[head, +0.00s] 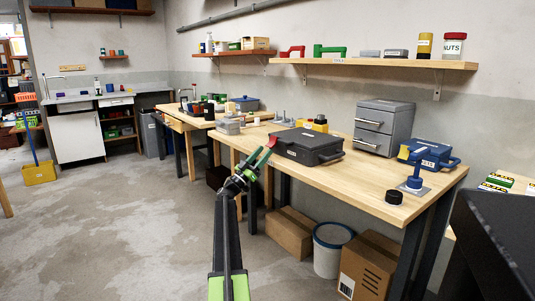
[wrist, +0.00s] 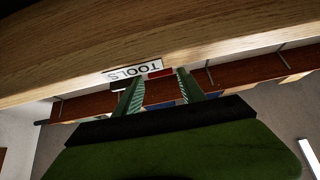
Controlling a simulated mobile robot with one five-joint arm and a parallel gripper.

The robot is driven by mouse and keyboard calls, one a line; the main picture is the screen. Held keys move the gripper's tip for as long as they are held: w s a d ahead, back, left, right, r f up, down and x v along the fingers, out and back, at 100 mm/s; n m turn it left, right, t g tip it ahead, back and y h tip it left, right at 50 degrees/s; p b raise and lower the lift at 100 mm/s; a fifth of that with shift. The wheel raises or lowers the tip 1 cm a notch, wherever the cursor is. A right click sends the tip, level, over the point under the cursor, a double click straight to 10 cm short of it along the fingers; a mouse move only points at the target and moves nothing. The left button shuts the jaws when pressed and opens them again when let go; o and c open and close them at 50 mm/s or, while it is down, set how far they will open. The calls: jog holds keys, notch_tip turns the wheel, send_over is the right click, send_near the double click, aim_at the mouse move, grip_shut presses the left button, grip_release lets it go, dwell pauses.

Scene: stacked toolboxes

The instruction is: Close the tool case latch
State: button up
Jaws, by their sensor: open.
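A dark grey tool case (head: 310,146) lies lid down on the wooden workbench, its handle toward the right front. A red latch (head: 272,141) sticks out at its left end. My gripper (head: 261,159) is in front of the bench's left part, just below and left of the red latch in the head view. It is open and empty; I cannot tell whether it touches the latch. In the wrist view my gripper (wrist: 160,77) has its two green fingers apart, with a small red piece (wrist: 160,73) beyond them, perhaps the latch. A white TOOLS label (wrist: 133,71) appears upside down there.
A blue case (head: 432,154) with a yellow latch, a grey drawer unit (head: 384,126) and a black cylinder (head: 394,197) stand on the bench (head: 345,183). A shelf (head: 375,62) hangs above. Boxes and a bin stand underneath. The floor (head: 130,220) at left is clear.

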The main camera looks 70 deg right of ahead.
jog(key=b+v, duration=0.6)
jog(key=v, duration=0.7)
jog(key=shift+w, duration=0.1)
